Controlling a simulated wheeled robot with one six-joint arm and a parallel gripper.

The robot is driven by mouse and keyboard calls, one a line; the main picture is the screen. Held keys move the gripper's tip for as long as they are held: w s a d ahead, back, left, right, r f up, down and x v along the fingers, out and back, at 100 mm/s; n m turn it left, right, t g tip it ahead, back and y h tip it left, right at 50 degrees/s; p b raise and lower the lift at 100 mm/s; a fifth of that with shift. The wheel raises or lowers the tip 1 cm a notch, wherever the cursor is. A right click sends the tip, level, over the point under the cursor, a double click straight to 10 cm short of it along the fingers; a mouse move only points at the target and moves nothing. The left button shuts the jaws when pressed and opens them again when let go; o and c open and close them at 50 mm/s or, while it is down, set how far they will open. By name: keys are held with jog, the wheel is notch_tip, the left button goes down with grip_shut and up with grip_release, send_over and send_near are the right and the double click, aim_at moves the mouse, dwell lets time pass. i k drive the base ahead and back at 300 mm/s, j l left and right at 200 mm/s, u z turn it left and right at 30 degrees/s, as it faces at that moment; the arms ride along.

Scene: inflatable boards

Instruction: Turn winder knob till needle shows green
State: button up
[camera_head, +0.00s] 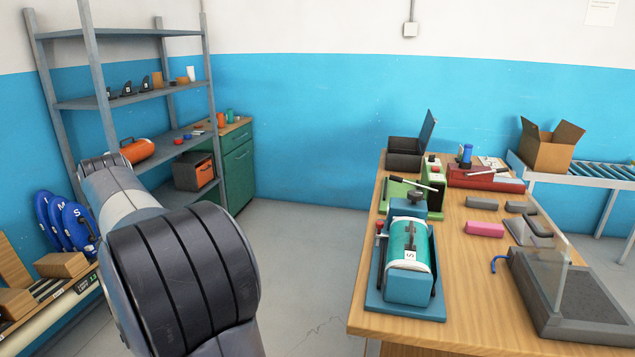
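The likely winder is a blue bench device (373,297) at the near left edge of the wooden table, with a teal roll (406,240) lying in it. The roll carries a white label marked S. A dark knob (415,196) stands at the far end of this device, and a small red knob (379,226) is on its left side. I cannot make out a needle or a green zone from here. My arm fills the lower left, well left of the table. My gripper is not in view.
The wooden table (470,270) also holds a green lever device (397,190), a red lever device (480,181), a black open case (404,160), a pink block (484,229) and a grey tray with a clear shield (600,335). Floor (308,240) between shelf and table is clear.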

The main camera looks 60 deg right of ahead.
aim_at(414, 196)
jog(key=i+z, duration=0.35)
jog(key=i+j+z, duration=0.15)
jog(key=i+z, duration=0.15)
jog(key=i, duration=0.25)
jog(key=i+j+z, duration=0.2)
jog(key=i+z, duration=0.15)
jog(key=i+l+z, duration=0.15)
jog(key=z, duration=0.3)
jog(key=i+z, duration=0.65)
jog(key=z, duration=0.25)
jog(key=i+j+z, duration=0.2)
jog(key=z, duration=0.3)
jog(key=i+l+z, duration=0.2)
jog(key=i+z, duration=0.25)
jog(key=i+j+z, duration=0.1)
jog(key=i+z, duration=0.35)
jog(key=i, duration=0.25)
